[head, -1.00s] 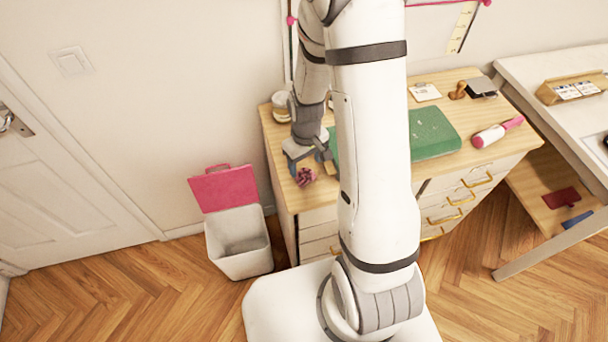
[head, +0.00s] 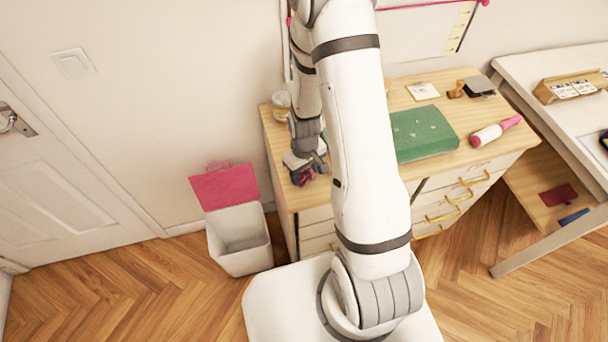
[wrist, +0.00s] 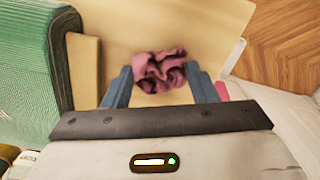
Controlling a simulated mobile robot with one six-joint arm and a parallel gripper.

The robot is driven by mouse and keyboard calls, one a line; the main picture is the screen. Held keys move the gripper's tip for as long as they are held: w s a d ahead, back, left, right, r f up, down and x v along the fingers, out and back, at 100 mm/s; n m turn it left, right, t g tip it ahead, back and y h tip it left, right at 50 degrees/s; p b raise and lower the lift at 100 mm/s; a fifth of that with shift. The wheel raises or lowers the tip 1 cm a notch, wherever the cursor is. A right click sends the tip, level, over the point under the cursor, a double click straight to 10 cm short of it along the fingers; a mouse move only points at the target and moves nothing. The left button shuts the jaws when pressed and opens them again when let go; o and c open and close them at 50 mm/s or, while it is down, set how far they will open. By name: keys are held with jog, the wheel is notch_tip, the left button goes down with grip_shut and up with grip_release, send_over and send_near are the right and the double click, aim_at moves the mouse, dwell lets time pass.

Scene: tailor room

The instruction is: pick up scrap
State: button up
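The scrap (wrist: 160,70) is a crumpled piece of dark pink cloth lying on the wooden dresser top. In the head view the scrap (head: 300,177) shows near the dresser's front left corner, partly hidden by my gripper. My gripper (wrist: 162,84) is open in the wrist view, with one blue-grey finger on each side of the scrap. Gaps show between the fingers and the cloth. In the head view my gripper (head: 306,166) is low over the dresser top at the scrap.
A white bin (head: 239,240) with a raised pink lid (head: 225,187) stands left of the dresser (head: 450,90). A pink-handled tool (head: 496,131), a stamp (head: 455,90) and a jar (head: 281,104) are on the dresser.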

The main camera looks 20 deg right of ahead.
aim_at(305, 174)
jog(key=c, duration=0.3)
jog(key=shift+c, duration=0.2)
jog(key=shift+r, duration=0.1)
notch_tip(305, 174, up, 10)
jog(key=shift+f+b, duration=0.1)
jog(key=shift+b, duration=0.85)
